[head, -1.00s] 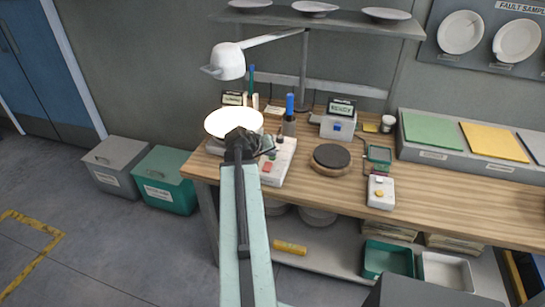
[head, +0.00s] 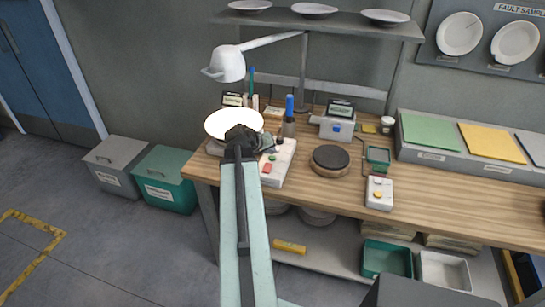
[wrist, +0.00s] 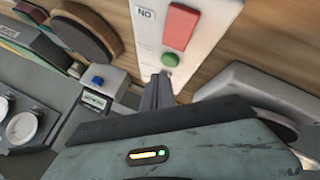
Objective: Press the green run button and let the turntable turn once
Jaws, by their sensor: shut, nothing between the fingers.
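The white control box (head: 283,160) sits on the bench beside my gripper. Its red button (head: 267,168) and green button (head: 272,157) show in the head view. In the wrist view the red button (wrist: 180,27) is large and the green button (wrist: 170,60) is smaller, just beyond the fingertips. My gripper (wrist: 160,82) is shut and empty, its tips close to the green button; I cannot tell whether they touch it. A brightly lit white plate (head: 222,122) lies under the lamp, partly behind my arm. I cannot make out a turntable under it.
A dark round disc on a wooden base (head: 331,157) stands right of the control box. Behind it is a device with a READY display (head: 340,122). A white box with a yellow button (head: 379,194) is farther right. The lamp (head: 226,63) hangs above the plate.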

